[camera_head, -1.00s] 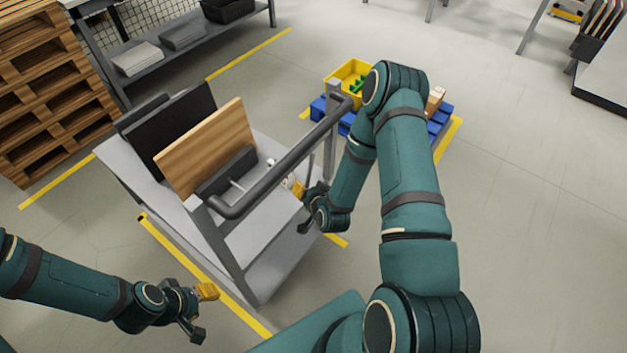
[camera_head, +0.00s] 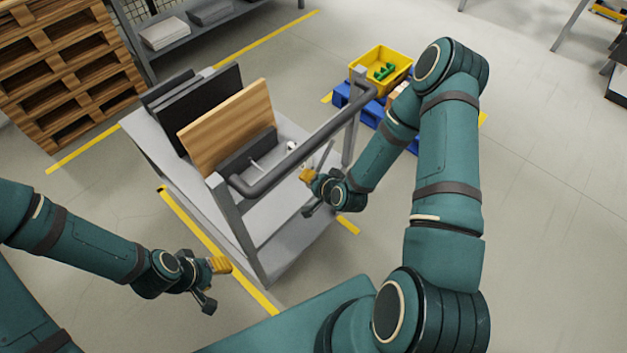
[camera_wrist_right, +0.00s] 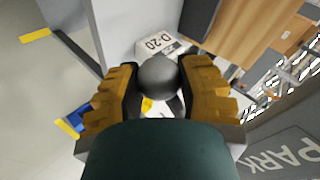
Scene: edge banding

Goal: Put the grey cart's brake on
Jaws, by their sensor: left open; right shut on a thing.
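The grey cart (camera_head: 262,217) stands left of centre in the head view, with a dark push handle (camera_head: 300,160) along its near side. In the right wrist view a dark round knob (camera_wrist_right: 158,74) sits between the two yellow finger pads of my right gripper (camera_wrist_right: 158,92), which is shut on it. In the head view my right gripper (camera_head: 309,192) is beside the cart under the handle. A thin grey rod (camera_head: 325,155) shows just above it; its lower end is hidden. My left gripper (camera_head: 215,284) is open and empty, left of the cart's near corner.
Upright panels, one wooden (camera_head: 228,130), stand on the cart. A label reading PARK (camera_wrist_right: 285,155) shows beside the right gripper. A blue pallet (camera_head: 347,93) with a yellow bin (camera_head: 372,65) lies behind. Wooden pallets (camera_head: 65,65) are stacked at the left. Floor at the right is clear.

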